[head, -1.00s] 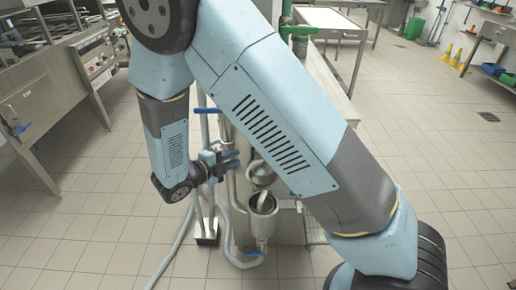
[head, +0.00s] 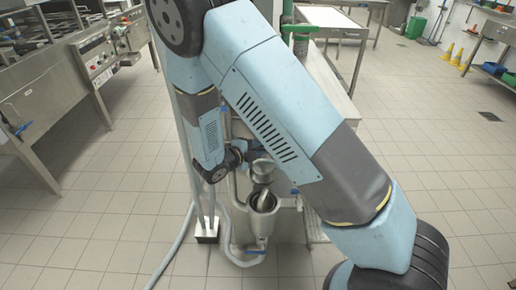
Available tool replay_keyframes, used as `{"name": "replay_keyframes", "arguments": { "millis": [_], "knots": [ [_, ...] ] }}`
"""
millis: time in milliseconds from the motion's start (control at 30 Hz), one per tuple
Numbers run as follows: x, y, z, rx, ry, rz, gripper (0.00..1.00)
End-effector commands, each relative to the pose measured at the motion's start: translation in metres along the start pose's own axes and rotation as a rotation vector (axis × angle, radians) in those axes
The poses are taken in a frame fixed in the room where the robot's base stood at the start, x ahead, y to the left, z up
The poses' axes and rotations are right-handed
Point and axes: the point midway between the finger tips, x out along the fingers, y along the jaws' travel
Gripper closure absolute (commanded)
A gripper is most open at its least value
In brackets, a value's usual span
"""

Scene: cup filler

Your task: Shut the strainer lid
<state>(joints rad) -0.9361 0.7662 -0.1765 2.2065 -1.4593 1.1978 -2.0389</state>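The strainer (head: 262,222) is a metal cup on pipework below the middle of the head view, with its round mouth open upward. Its lid (head: 264,172) stands raised at the back of the mouth, so the strainer is open. My gripper (head: 252,149) is just behind and above the lid, pointing right. My arm's large blue link and the lid area hide much of its fingers. I cannot tell whether it touches the lid or how far its fingers are apart.
A blue valve handle (head: 255,253) sits below the strainer. A pale hose (head: 172,250) runs over the tiled floor at the left. A steel cooking unit (head: 75,75) stands at the left. A long light worktop (head: 325,85) lies behind my arm.

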Motion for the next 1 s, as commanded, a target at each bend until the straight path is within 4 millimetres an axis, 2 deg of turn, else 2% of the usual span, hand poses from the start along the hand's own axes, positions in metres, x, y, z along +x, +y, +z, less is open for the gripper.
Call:
{"name": "replay_keyframes", "arguments": {
  "millis": [133, 400, 1000],
  "knots": [
    [-0.0002, 0.0001, 0.0001, 0.000, 0.000, 0.000, 0.77],
    [-0.0005, 0.0004, 0.0001, -0.001, 0.000, 0.000, 1.00],
    [-0.0048, 0.0029, 0.0004, 0.000, -0.006, -0.005, 1.00]
  ]
}}
